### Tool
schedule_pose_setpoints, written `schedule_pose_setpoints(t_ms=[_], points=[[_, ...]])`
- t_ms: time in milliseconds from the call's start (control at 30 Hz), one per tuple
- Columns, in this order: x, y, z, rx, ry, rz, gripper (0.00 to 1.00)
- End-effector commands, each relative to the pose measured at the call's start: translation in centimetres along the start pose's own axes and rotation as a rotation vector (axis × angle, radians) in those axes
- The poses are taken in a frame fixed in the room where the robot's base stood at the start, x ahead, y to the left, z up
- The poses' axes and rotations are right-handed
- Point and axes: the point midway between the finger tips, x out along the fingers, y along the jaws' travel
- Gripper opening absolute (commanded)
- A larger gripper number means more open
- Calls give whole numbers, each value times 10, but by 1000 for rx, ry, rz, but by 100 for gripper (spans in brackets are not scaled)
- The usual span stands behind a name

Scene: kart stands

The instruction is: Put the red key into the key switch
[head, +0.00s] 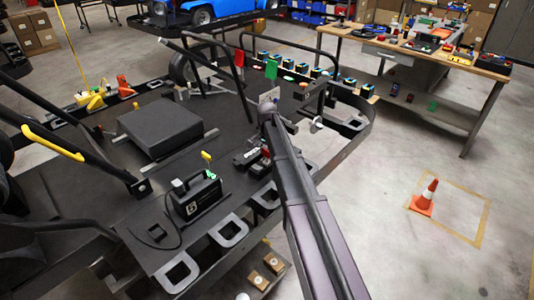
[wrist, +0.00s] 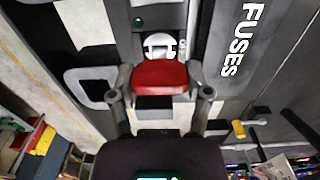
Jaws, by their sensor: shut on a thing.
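The red key (wrist: 160,78) is in the middle of the wrist view, between the two fingers of my gripper (wrist: 160,82). My gripper is shut on it, with a finger touching each side. Just beyond the key is a pale round part (wrist: 159,43) with dark marks; I cannot tell whether it is the key switch or whether the key touches it. In the head view, a small red patch (head: 267,150) shows by a dark mechanism near my arm, too small to make out well.
A dark panel marked FUSES (wrist: 241,40) lies right of the key. In the head view, a black box (head: 194,198) with a yellow piece on top stands on the kart's deck. A workbench (head: 400,48) is at the back right. A cone (head: 426,198) stands on open floor.

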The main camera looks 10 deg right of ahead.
Motion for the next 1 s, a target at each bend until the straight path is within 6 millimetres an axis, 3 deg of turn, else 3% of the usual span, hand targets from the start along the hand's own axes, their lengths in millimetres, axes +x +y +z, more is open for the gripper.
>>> schedule_pose_setpoints(t_ms=[1000], points=[[19, 0, 0, 0, 0, 0, 31]])
